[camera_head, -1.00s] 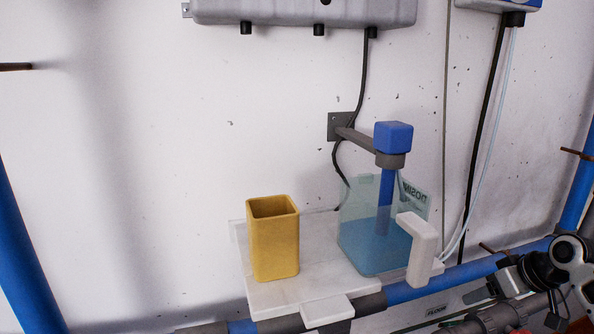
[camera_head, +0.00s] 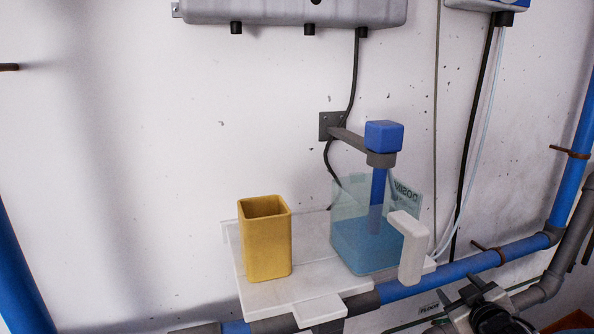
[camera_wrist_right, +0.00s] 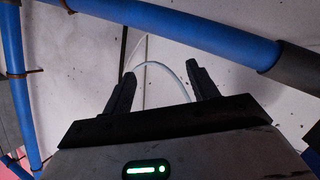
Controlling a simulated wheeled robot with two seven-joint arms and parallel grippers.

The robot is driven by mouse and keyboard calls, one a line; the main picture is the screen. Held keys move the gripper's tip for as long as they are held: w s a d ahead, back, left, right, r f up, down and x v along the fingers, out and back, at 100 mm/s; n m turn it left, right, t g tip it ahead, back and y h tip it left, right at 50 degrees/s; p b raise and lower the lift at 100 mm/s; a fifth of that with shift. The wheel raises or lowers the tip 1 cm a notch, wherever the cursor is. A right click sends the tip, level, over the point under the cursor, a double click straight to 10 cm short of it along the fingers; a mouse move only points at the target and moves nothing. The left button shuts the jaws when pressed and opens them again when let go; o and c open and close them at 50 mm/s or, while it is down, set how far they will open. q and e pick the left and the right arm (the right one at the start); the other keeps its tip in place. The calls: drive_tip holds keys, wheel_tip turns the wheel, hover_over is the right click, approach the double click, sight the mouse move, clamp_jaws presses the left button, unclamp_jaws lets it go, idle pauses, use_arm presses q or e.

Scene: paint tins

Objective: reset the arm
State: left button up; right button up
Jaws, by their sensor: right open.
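My right gripper (camera_head: 474,290) is at the bottom right edge of the head view, partly cut off. In the right wrist view its two dark fingers (camera_wrist_right: 162,82) stand apart with nothing between them. Behind them are the wall and a thin white tube. My left gripper is not in the head view. The gripper is apart from the yellow container (camera_head: 264,240) and the clear jug of blue liquid (camera_head: 366,245), low and to their right.
The white shelf (camera_head: 302,290) carries the yellow container and the jug, which has a white handle (camera_head: 412,250). A blue pipe (camera_head: 475,265) runs right of the shelf, above my gripper. A grey box (camera_head: 295,10) hangs high on the wall.

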drive_tip(key=s+a+f+g+y, duration=0.2)
drive_tip(key=s+a+f+y, duration=0.1)
drive_tip(key=s+a+f, duration=0.95)
drive_tip(key=s+a+f+m+g, duration=0.1)
drive_tip(key=s+a, duration=0.3)
drive_tip(key=s, duration=0.4)
drive_tip(key=s+a+f+m+g+y, duration=0.1)
drive_tip(key=s+a, duration=0.4)
drive_tip(key=s, duration=0.3)
drive_tip(key=shift+s+a+f+g+y, duration=0.15)
drive_tip(key=shift+a+f+g+y, duration=0.15)
drive_tip(key=shift+f+g, duration=0.1)
